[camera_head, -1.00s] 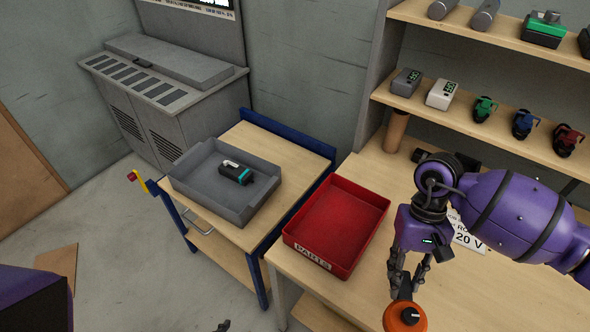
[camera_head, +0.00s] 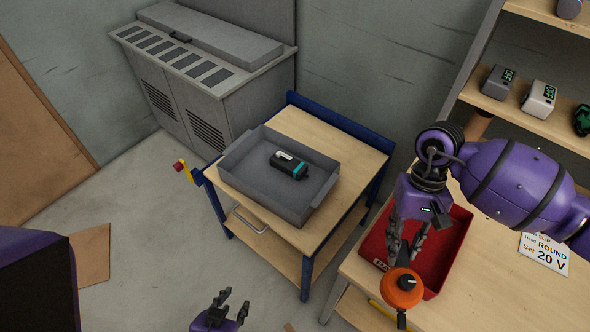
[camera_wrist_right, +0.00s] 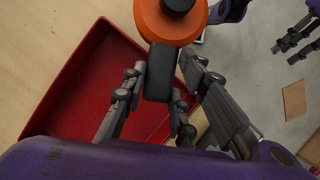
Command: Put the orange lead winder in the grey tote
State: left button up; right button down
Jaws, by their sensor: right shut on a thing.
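The orange lead winder (camera_head: 402,288) is a round orange disc with a black hub and black handle. My right gripper (camera_head: 400,262) is shut on it and holds it in front of the red tray. The right wrist view shows the winder (camera_wrist_right: 168,22) with its black handle between the fingers (camera_wrist_right: 158,85). The grey tote (camera_head: 262,195) sits on the blue-framed cart, left of the right gripper and apart from it. A black and teal device (camera_head: 289,166) lies in the tote. My left gripper (camera_head: 229,304) is open and empty, low at the bottom of the head view.
The red tray (camera_head: 447,262) stands on the wooden workbench (camera_head: 500,295), partly hidden by my right arm. A gap separates the bench from the cart (camera_head: 335,150). Shelves with meters stand at the right, and a grey cabinet (camera_head: 205,75) stands behind the cart.

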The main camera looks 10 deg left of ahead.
aim_at(270, 188)
jog(key=i+j, duration=0.15)
jog(key=j, duration=0.2)
jog(key=i+j+u, duration=0.1)
jog(key=j, duration=0.25)
jog(key=i+j, duration=0.15)
jog(key=j, duration=0.2)
jog(key=i+j+u, duration=0.1)
jog(key=j, duration=0.25)
